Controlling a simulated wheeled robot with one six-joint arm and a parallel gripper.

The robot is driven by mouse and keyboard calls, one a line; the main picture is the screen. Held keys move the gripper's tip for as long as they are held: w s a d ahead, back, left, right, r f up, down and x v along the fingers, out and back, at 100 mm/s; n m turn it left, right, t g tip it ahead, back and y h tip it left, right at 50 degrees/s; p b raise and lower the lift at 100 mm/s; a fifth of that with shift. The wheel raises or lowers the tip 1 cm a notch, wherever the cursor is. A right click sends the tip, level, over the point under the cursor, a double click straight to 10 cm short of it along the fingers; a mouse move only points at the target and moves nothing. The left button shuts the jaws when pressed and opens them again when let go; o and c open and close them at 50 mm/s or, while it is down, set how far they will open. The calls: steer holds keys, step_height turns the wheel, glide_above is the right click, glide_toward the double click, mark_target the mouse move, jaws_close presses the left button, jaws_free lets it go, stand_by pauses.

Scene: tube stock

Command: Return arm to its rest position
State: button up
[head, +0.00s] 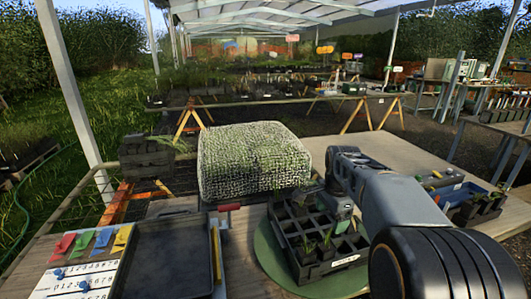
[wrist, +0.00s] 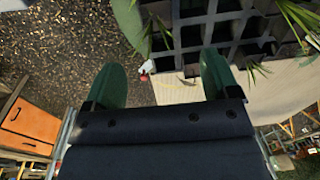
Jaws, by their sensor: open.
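My arm reaches in from the lower right of the head view and bends down over the bench. My gripper (head: 341,203) points down at the rear right of a black cell tray (head: 318,268). In the wrist view the two green fingers of my gripper (wrist: 160,80) stand wide apart, with nothing between them. The cell tray (wrist: 192,37) lies beyond the fingertips there. Seedlings stand in some of its cells. I cannot tell whether a finger touches the tray.
The tray sits on a green round plate (head: 272,255). A mesh-covered green block (head: 253,160) stands behind it. An empty dark tray (head: 172,258) and a numbered board with coloured tags (head: 84,270) lie left. A blue crate (head: 462,193) is right. Bare bench (head: 395,155) lies behind my arm.

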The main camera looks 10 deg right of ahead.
steer(key=f+n, duration=0.1)
steer(key=n, duration=0.1)
steer(key=s+f+n, duration=0.1)
steer(key=n, duration=0.1)
steer(key=s+a+n, duration=0.1)
steer(key=n, duration=0.1)
steer(key=shift+f, duration=0.4)
steer(key=s+a+n+t+p, duration=0.1)
steer(key=s+a+n+p, duration=0.1)
steer(key=s+a+n, duration=0.2)
steer(key=s+a+r+n+t+p, duration=0.1)
steer(key=s+a+n, duration=0.3)
steer(key=s, duration=0.5)
steer(key=shift+s+r+n+t+p, duration=0.35)
steer(key=shift+n+p, duration=0.2)
steer(key=shift+n, duration=0.35)
steer(key=shift+a+r, duration=0.15)
steer(key=shift+r, duration=0.15)
steer(key=shift+c, duration=0.3)
